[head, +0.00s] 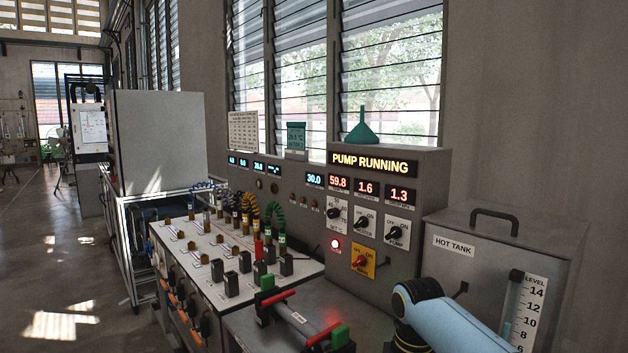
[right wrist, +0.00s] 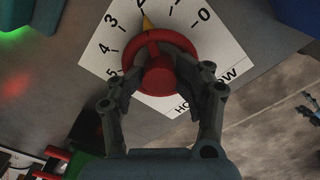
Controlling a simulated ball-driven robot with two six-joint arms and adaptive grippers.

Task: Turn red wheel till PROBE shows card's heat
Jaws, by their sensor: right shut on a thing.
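The red wheel (right wrist: 160,62) sits on a white dial plate (right wrist: 93,57) marked 0 to 5. My right gripper (right wrist: 161,82) is shut on the wheel, one finger on each side. The wheel is not visible in the head view. A blue readout (head: 314,180) shows 30.0, and red readouts (head: 339,183) show 59.8, 1.6 and 1.3. Their small labels are unreadable. My left gripper is out of view.
The grey panel (head: 290,208) carries a PUMP RUNNING sign (head: 374,163), switches and a lit red lamp (head: 335,244). A teal funnel (head: 362,126) stands on top. The hot tank (head: 495,235) is at right. A bench with cables and connectors (head: 215,265) fills the middle left.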

